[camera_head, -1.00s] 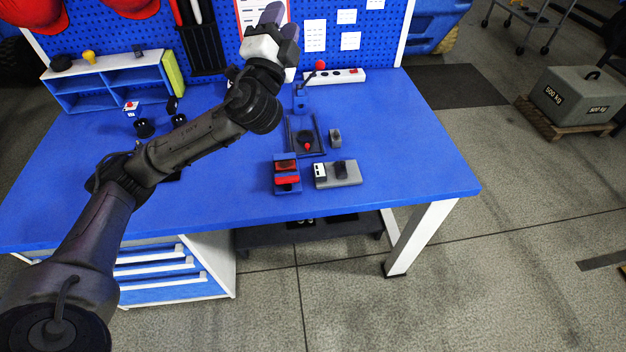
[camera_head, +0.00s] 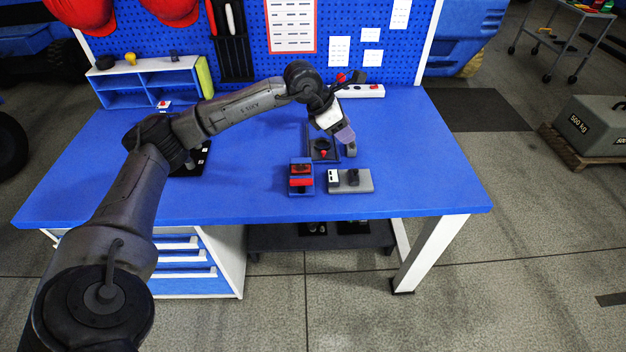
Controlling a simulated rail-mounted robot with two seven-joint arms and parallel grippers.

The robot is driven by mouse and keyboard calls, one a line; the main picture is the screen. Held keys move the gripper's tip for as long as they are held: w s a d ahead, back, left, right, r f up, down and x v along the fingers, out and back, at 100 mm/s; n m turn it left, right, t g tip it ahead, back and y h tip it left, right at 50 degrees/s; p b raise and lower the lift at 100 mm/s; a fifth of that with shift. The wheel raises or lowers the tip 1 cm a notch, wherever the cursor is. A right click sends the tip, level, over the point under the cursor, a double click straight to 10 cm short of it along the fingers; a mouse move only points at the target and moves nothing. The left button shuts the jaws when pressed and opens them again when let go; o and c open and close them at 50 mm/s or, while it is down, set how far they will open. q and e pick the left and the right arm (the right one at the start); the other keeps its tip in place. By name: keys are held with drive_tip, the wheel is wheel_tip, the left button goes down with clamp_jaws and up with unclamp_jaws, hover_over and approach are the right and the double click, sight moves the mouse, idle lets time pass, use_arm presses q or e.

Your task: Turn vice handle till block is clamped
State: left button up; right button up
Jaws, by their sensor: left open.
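A small blue fixture with red and dark parts (camera_head: 301,178), which looks like the vice, sits near the table's front edge. Its handle and any block between its jaws are too small to make out. My left gripper (camera_head: 348,142) is open and points down, behind and to the right of this fixture. Its fingertips are over or beside a small grey piece (camera_head: 351,151); I cannot tell whether they touch it. My right gripper is out of view.
A grey fixture with a black knob (camera_head: 364,184) stands right of the vice-like one. A dark square frame with a red-tipped part (camera_head: 323,155) lies behind. A white power strip (camera_head: 362,91) is at the back. The blue table (camera_head: 430,175) is clear at right.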

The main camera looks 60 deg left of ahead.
sight(306, 180)
use_arm(q)
drive_tip(key=s+a+f+g+y, duration=0.35)
drive_tip(key=s+g, duration=0.25)
drive_tip(key=s, duration=0.2)
drive_tip(key=shift+m, duration=0.4)
drive_tip(key=f+b, duration=0.1)
drive_tip(key=f, duration=0.3)
drive_tip(key=f+b, duration=0.1)
drive_tip(key=f, duration=0.3)
drive_tip(key=a+f+b, duration=0.1)
drive_tip(key=f, duration=0.3)
drive_tip(key=shift+s, duration=0.3)
drive_tip(key=shift+f+b, duration=0.4)
drive_tip(key=shift+f, duration=0.35)
clamp_jaws()
